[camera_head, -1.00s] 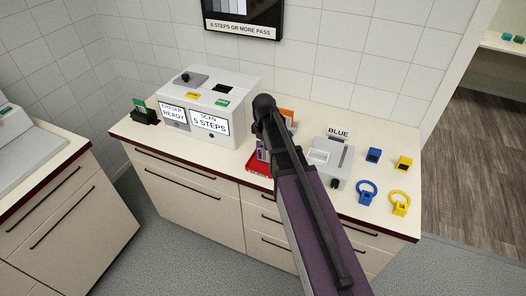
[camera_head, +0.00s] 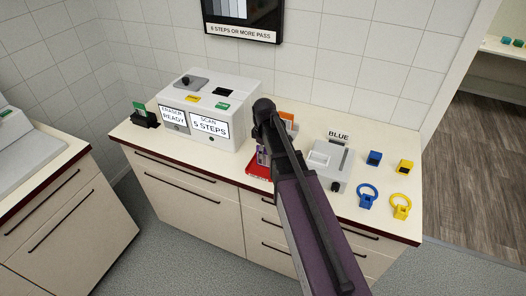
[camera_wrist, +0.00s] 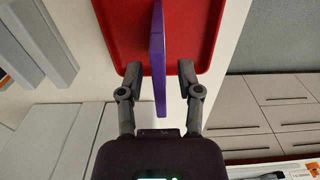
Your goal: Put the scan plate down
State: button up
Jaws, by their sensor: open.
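The scan plate is a thin purple plate (camera_wrist: 159,60), seen edge-on in the wrist view between my fingers, over the red tray (camera_wrist: 117,25). My gripper (camera_wrist: 160,74) is open, with one finger on each side of the plate and a gap showing on both sides. In the head view, a small purple part of the plate (camera_head: 262,156) shows beside my arm, and the red tray (camera_head: 256,171) is partly covered. My arm hides the fingers there. I cannot tell how the plate's lower edge meets the tray.
Left of the tray stands the white scanner and eraser box (camera_head: 208,107), reading "SCAN 5 STEPS" and "ERASER READY". On the right are a grey device (camera_head: 325,160) under a "BLUE" sign, blue and yellow blocks, a blue ring (camera_head: 367,194) and a yellow ring (camera_head: 400,206).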

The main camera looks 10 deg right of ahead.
jog(key=shift+r, duration=0.15)
notch_tip(320, 180, up, 12)
jog(key=p, duration=1.2)
jog(key=shift+s, duration=0.1)
dwell(0.8)
jog(key=s+m, duration=1)
jog(key=s, duration=0.6)
jog(key=shift+s+m, duration=0.3)
jog(key=shift+m, duration=0.1)
